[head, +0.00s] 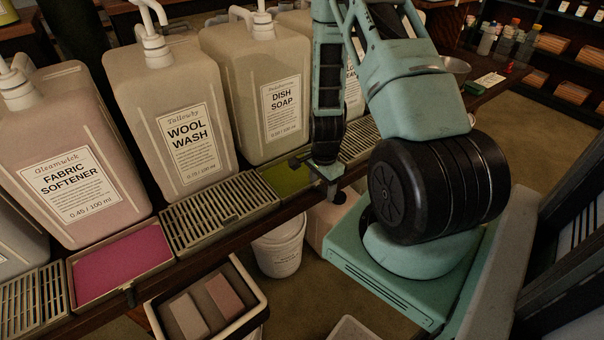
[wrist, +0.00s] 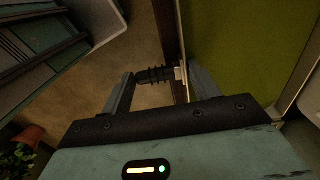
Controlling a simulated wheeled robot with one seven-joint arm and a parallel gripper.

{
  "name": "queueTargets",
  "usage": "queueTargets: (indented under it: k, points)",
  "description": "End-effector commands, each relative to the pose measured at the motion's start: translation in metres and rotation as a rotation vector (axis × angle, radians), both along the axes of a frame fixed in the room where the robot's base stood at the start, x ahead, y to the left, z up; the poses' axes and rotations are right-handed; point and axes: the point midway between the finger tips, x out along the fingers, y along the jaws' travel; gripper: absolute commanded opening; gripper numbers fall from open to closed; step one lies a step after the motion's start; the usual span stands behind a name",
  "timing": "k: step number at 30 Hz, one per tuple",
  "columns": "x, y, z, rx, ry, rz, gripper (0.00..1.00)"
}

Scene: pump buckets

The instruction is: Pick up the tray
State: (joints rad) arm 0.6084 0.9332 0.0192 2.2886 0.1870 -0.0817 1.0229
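Several trays lie in a row along the shelf edge in the head view. The one nearest my gripper is a tray with a green surface (head: 288,180), below the dish soap jug. In the wrist view its green surface (wrist: 228,40) fills the upper right. My gripper (head: 318,176) is at this tray's front right, pointing down. In the wrist view the fingers (wrist: 160,74) are apart. A black ribbed handle (wrist: 154,75) at the tray's edge shows between the fingertips. I cannot tell whether either finger touches it.
A magenta tray (head: 122,252) and a slatted tray (head: 218,206) lie to the left. Jugs of fabric softener (head: 70,150), wool wash (head: 165,110) and dish soap (head: 255,85) stand behind. A white bucket (head: 279,252) and a box of blocks (head: 255,295) are below the shelf.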

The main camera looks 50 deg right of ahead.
Motion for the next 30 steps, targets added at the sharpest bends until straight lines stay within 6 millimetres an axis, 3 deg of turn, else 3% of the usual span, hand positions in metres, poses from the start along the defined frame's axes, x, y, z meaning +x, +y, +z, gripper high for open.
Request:
queueTargets:
  k: [1,3,19,30]
  points:
    - [0.000,0.000,0.000,0.000,0.000,0.000,0.47]
    - [0.000,0.000,0.000,0.000,0.000,0.000,0.30]
    - [-0.004,0.000,0.008,-0.003,-0.002,-0.002,0.30]
    - [-0.002,0.000,0.058,-0.004,-0.004,0.000,0.30]
